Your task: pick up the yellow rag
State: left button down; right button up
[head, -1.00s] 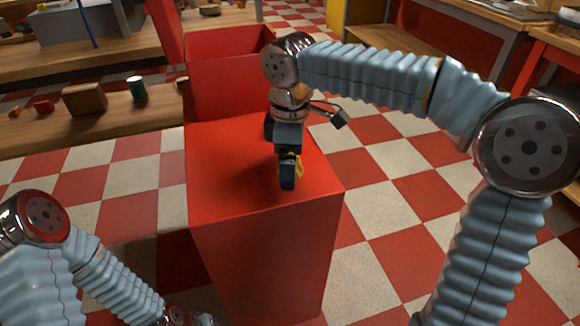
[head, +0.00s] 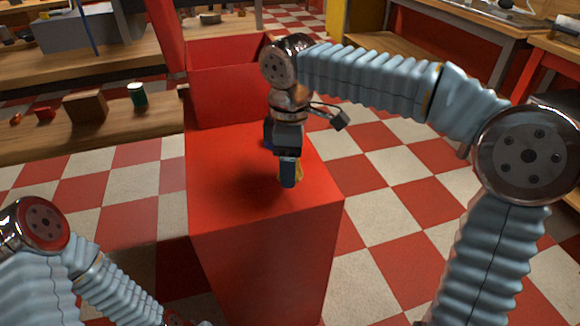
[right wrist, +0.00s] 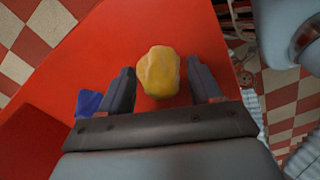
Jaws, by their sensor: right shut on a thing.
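The yellow rag (right wrist: 159,72) is a crumpled, rounded lump between the fingers of my right gripper (right wrist: 163,86) in the right wrist view. That gripper is shut on it, low over the flat red top (head: 235,185) of a box-like stand. In the head view my right gripper (head: 289,184) points down near the stand's right side, and only a yellow sliver of the rag (head: 299,172) shows beside the finger. Whether the rag still touches the red top is hard to tell. My left arm comes in at the lower left; its gripper is out of the picture.
A blue thing (right wrist: 88,103) lies on the red top close to the gripper, left in the right wrist view. A red open bin (head: 225,98) stands behind. A wooden bench (head: 50,136) at left holds a green can (head: 137,95) and a brown box (head: 85,105).

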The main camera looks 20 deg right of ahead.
jog(key=s+a+r+p, duration=0.1)
jog(key=s+a+r, duration=0.8)
jog(key=s+r, duration=0.1)
jog(key=shift+s+a+r, duration=0.15)
jog(key=shift+a+r, duration=0.15)
jog(key=shift+r, duration=0.55)
